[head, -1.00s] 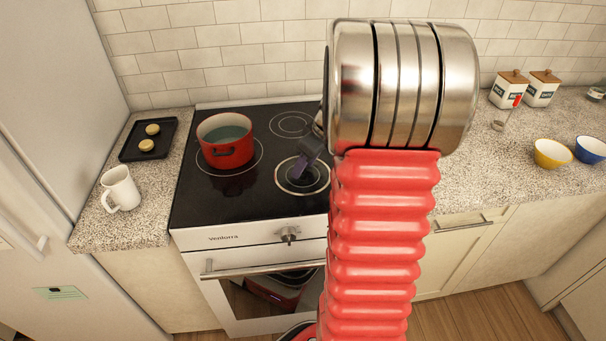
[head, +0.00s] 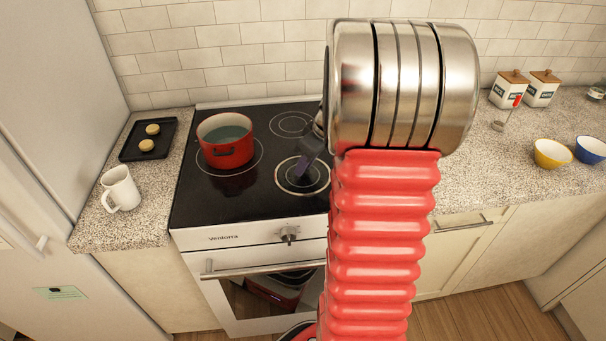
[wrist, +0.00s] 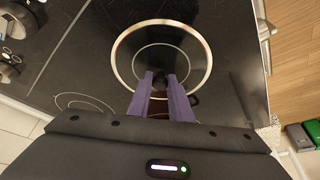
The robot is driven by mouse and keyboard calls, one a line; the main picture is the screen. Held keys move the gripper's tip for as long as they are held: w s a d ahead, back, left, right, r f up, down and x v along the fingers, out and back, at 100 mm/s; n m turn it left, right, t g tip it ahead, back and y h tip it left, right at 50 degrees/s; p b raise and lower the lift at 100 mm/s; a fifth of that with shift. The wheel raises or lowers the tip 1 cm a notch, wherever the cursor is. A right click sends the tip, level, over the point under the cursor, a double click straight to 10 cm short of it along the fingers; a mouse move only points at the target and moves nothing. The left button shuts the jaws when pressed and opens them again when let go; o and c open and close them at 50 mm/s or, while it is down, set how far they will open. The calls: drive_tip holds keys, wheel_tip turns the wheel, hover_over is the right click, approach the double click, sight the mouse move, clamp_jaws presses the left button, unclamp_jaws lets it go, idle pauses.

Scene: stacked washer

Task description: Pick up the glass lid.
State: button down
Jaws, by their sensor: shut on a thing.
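The glass lid (head: 316,184) is a clear disc with a pale rim, over the front right burner of the black cooktop. In the wrist view the lid (wrist: 194,58) shows its whole rim, with the cooktop's ring visible through the glass. Its small dark knob (wrist: 159,79) sits between my purple fingertips. My gripper (wrist: 160,84) is shut on the knob. In the head view my gripper (head: 302,174) reaches down to the lid from above and is partly hidden by my arm. I cannot tell whether the lid is clear of the cooktop.
A red pot (head: 228,152) stands left of the lid on the cooktop (head: 205,206). A black tray (head: 135,145) and a white mug (head: 121,188) are on the left counter. Yellow (head: 551,154) and blue (head: 590,150) bowls are far right. My arm hides part of the right counter.

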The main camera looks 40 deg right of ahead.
idle(0.3)
wheel_tip(320, 180, up, 10)
idle(0.5)
idle(0.6)
